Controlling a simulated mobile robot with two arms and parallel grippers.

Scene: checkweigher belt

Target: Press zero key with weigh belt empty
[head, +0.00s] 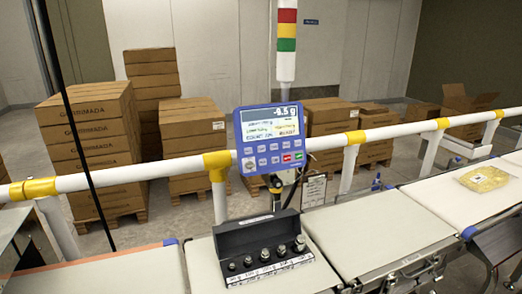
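A blue control panel (270,138) is mounted at the white rail, facing me. Its screen (271,122) shows a small negative gram reading, too blurred to be sure of. Below are several grey keys (262,161), a red key (286,158) and a green key (298,156); I cannot read which is the zero key. A black case of metal weights (236,240) appears to rest on a pale belt section (200,262) below the panel. The belt section to its right (385,225) is bare. I cannot tell which section is the weigh belt. Neither gripper is in view.
A white rail with yellow joints (130,174) runs across behind the belts. A yellow bag (483,179) lies on the far right belt (430,195). A red, yellow and green light tower (286,30) rises behind the panel. Stacked cartons (90,135) stand beyond the rail.

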